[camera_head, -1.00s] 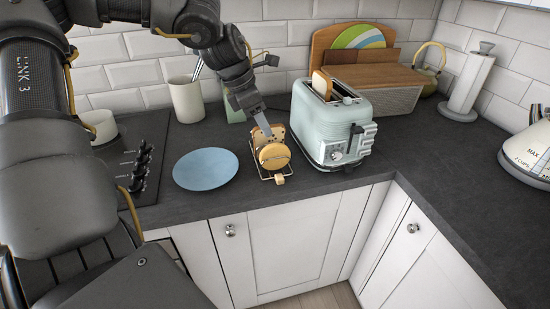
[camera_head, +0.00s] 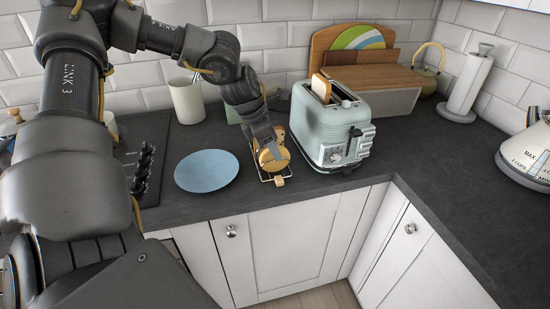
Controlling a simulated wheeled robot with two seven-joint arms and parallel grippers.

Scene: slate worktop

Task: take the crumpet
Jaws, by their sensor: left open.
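The crumpet (camera_head: 281,160) is round and golden and stands at the front of a small wire rack (camera_head: 268,180) between the blue plate and the toaster. A brown slice of bread shows partly behind it in the rack. My left gripper (camera_head: 271,149) is open and has its fingertips down at the crumpet, overlapping its upper part in the head view. I cannot tell whether the fingers touch it. My right gripper is not in view.
A pale blue plate (camera_head: 206,170) lies left of the rack. A mint toaster (camera_head: 333,130) with bread in its slot stands close on the right. A cream pot (camera_head: 187,100) is behind, and a dark hob (camera_head: 150,135) is left.

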